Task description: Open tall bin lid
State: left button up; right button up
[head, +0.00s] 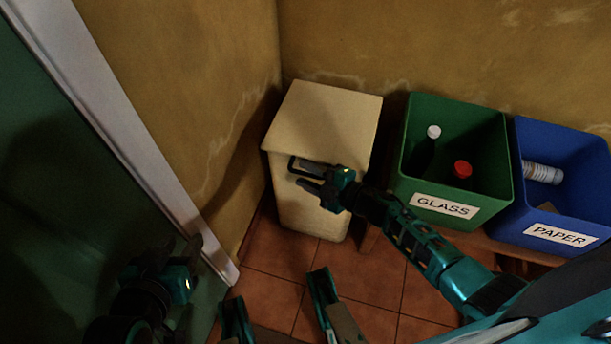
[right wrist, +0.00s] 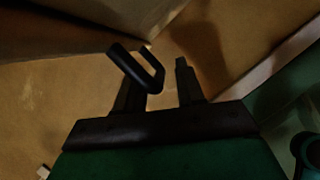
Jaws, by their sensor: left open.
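The tall bin (head: 310,215) is cream-coloured and stands in the corner with its flat lid (head: 325,115) down. A black loop handle (head: 291,164) sits at the lid's front edge; it also shows in the right wrist view (right wrist: 126,63). My right gripper (head: 302,176) is at the bin's front. In the right wrist view its fingers (right wrist: 165,80) are apart, with the handle overlapping the left finger's tip; I cannot tell whether they touch. My left gripper (head: 181,245) is open and empty at lower left, near the door frame, away from the bin.
A green GLASS bin (head: 408,165) holding bottles and a blue PAPER bin (head: 520,215) stand right of the tall bin on a low wooden support. Walls close the back and left. A white door frame (head: 125,125) runs down the left.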

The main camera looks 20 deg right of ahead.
jog(key=shift+w+a+f, duration=0.1)
jog(key=shift+w+a, duration=0.2)
jog(key=shift+w, duration=0.1)
grip_shut()
dwell(0.4)
